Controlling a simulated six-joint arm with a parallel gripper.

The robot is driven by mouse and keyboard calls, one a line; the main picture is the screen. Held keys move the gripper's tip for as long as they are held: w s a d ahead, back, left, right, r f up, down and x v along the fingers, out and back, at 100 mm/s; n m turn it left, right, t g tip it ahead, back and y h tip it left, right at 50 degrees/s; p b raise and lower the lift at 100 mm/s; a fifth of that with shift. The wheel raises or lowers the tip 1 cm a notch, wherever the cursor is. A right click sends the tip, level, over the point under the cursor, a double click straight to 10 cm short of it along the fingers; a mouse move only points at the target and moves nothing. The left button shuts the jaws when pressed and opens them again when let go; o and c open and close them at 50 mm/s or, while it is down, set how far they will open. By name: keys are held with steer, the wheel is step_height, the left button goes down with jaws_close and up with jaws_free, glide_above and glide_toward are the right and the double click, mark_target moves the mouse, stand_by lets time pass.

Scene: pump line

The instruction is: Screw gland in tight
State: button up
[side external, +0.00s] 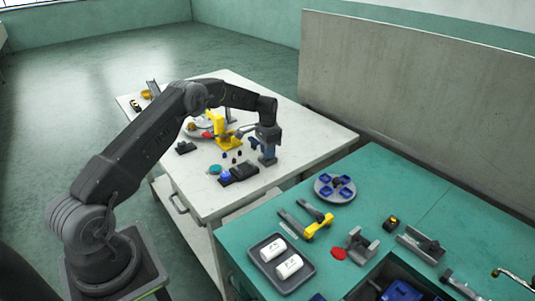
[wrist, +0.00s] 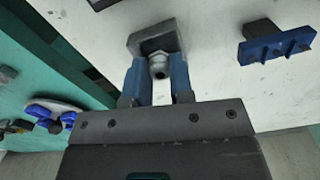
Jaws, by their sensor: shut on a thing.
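In the wrist view, the gland (wrist: 159,66), a small silver-grey fitting with a dark round opening, sits between the two blue fingers of my gripper (wrist: 158,80). The fingers are shut on it. Its far end meets a dark grey block (wrist: 142,42) on the white tabletop; how deep it sits in the block cannot be seen. In the side external view, my gripper (side external: 267,152) points down at the right part of the white bench. The gland is too small or hidden to make out there.
A blue bracket (wrist: 277,46) stands on the white bench (side external: 312,140). Left of my gripper are a yellow fixture (side external: 220,131) and a dark block (side external: 240,173). The green bench (side external: 375,180) holds a grey tray (side external: 262,279) with white parts and a round plate (side external: 325,195) of blue pieces.

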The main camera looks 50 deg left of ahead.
steer(key=m, duration=0.7)
steer(key=o, duration=0.6)
steer(key=shift+r, duration=2.25)
